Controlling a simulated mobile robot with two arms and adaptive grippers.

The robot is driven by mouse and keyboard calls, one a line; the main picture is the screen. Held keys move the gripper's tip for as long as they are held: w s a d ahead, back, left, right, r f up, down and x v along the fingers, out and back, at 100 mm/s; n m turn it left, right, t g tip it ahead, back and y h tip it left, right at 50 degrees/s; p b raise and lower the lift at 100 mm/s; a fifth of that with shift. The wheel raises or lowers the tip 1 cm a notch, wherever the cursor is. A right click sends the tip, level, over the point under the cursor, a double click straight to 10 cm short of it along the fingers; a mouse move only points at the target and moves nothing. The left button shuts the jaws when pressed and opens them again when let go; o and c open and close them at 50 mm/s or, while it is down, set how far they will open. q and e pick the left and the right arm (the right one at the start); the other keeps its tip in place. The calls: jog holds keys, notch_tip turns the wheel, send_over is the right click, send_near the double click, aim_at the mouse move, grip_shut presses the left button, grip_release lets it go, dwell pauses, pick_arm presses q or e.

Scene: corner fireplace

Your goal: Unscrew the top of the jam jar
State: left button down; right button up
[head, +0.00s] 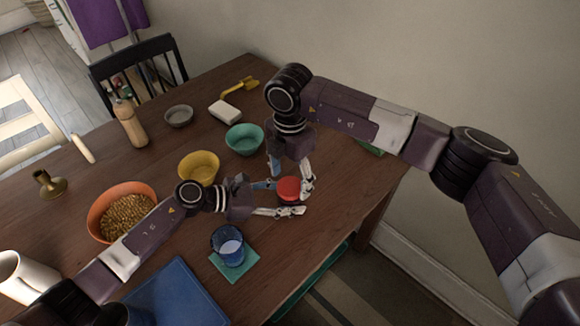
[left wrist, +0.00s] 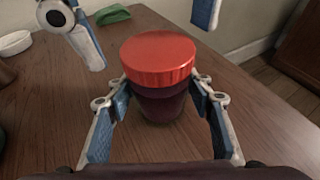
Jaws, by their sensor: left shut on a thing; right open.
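The jam jar has a dark body (left wrist: 160,103) and a wide red lid (left wrist: 158,58). It stands upright on the wooden table, and the lid is seated on it. In the head view the red lid (head: 288,188) shows near the table's right side, with the body mostly hidden. My left gripper (left wrist: 160,100) is shut on the jar body, one finger on each side below the lid. My right gripper (head: 292,186) is open above the jar, its fingers apart around the lid. In the left wrist view its fingers hang higher than the lid.
A blue glass (head: 230,247) stands on a green coaster (head: 248,273) near my left forearm. A teal bowl (head: 244,139), a yellow bowl (head: 198,168) and an orange bowl of cereal (head: 96,222) stand left of the jar. The table's right edge is close.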

jog(key=shift+f, duration=0.85)
jog(key=shift+c, duration=0.5)
